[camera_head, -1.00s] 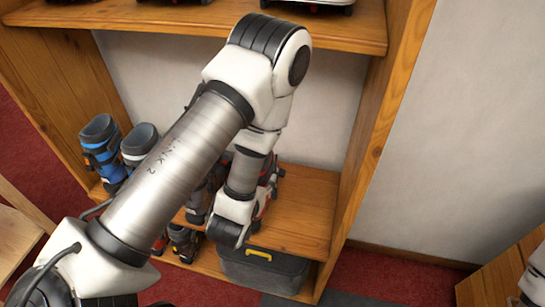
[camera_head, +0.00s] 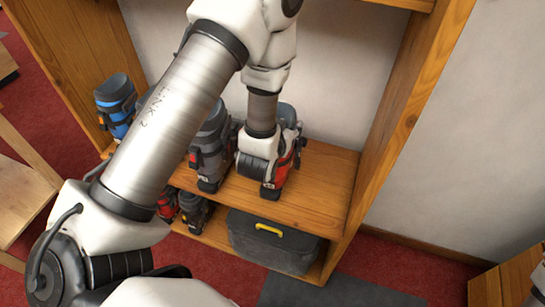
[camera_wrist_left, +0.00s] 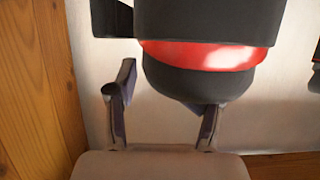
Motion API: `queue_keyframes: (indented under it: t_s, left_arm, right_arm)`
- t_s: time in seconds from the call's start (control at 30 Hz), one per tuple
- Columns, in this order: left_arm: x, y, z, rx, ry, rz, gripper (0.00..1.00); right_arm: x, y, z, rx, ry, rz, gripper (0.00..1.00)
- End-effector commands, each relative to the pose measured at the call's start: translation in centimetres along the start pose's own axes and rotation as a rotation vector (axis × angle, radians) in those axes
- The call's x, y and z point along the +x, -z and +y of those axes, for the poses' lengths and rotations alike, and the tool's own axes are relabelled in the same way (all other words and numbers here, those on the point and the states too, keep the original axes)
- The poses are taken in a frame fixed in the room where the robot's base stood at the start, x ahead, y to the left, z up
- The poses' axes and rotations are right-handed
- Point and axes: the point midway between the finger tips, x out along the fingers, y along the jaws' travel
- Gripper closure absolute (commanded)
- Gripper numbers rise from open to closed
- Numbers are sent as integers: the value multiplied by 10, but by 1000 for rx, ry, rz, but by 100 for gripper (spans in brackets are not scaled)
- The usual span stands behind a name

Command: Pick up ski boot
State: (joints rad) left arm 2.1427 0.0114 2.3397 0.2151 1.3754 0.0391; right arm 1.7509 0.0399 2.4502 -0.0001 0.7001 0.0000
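A red, black and grey ski boot (camera_head: 290,145) stands on the middle shelf, partly hidden behind my left wrist. In the left wrist view a dark boot part with a red band (camera_wrist_left: 205,55) fills the upper middle, close to the fingers. My left gripper (camera_wrist_left: 165,108) has its fingers spread apart, one left of the boot part and one overlapping its lower edge. I cannot tell whether they touch it. In the head view the fingers are hidden. A grey boot (camera_head: 210,148) and a blue boot (camera_head: 117,107) stand further left. My right gripper is out of view.
The wooden shelf (camera_head: 320,195) has free room right of the red boot, up to an upright side panel (camera_head: 400,120). Below are a black box with a yellow handle (camera_head: 270,247) and dark and red boots (camera_head: 193,212). My left arm covers much of the left side.

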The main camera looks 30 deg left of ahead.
Motion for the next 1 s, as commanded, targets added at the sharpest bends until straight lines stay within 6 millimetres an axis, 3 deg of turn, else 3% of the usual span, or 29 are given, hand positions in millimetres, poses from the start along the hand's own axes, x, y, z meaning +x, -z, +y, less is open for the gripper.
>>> queue_keyframes:
  t_s: [0.2, 0.33, 0.77, 1.0]
  left_arm:
    - [2, -5, 0, 0, 0, -10, 53]
    - [2, -6, 0, 0, 1, -12, 100]
    - [1, -4, -1, 1, 2, -11, 100]
    - [1, 12, 1, 1, 0, -9, 100]
  right_arm:
    - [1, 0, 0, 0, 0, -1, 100]
    - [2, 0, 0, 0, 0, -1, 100]
    - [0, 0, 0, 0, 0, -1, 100]
    - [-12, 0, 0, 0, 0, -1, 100]
